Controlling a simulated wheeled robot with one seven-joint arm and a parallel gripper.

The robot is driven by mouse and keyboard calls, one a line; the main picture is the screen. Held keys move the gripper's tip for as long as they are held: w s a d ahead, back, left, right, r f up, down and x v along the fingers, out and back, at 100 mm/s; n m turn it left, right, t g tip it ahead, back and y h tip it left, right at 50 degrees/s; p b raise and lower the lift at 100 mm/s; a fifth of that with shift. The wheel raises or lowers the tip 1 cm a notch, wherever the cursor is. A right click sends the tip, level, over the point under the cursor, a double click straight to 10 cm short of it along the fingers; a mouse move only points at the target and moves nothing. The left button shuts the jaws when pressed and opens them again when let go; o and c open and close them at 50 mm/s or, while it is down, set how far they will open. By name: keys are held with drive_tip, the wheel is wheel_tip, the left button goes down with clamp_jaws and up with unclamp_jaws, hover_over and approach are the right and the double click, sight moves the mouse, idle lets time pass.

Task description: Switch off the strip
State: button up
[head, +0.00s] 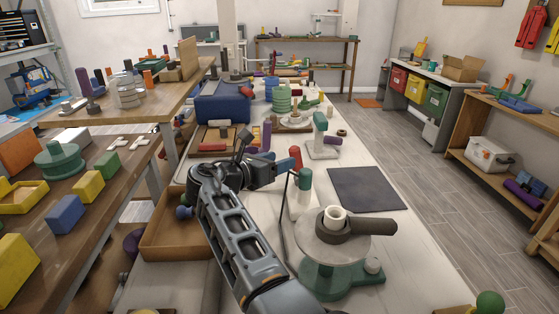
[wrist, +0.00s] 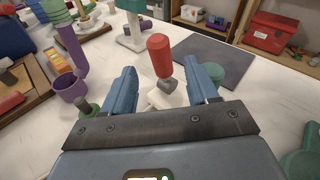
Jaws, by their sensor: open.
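I cannot make out a plain power strip in either view. A red-capped handle (wrist: 159,56) on a short grey stem rises from a small white block (wrist: 168,96) in the wrist view. It stands between and a little beyond my open fingers. A red upright piece also shows in the head view (head: 296,157), just right of the fingers. My gripper (wrist: 163,78) is open, its two blue fingers apart with nothing held; in the head view it (head: 287,165) is over the middle of the long white table. Whether a finger touches the handle I cannot tell.
A dark mat (head: 366,189) lies to the right on the white table (head: 405,240). A green-based stand with a grey disc (head: 357,246) is in front. A green and white upright (head: 320,135) stands behind. A wooden tray (head: 163,250) is left. A purple piece (wrist: 72,85) is left of my fingers.

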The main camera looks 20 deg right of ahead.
sight(298, 166)
drive_tip(key=shift+c, duration=0.2)
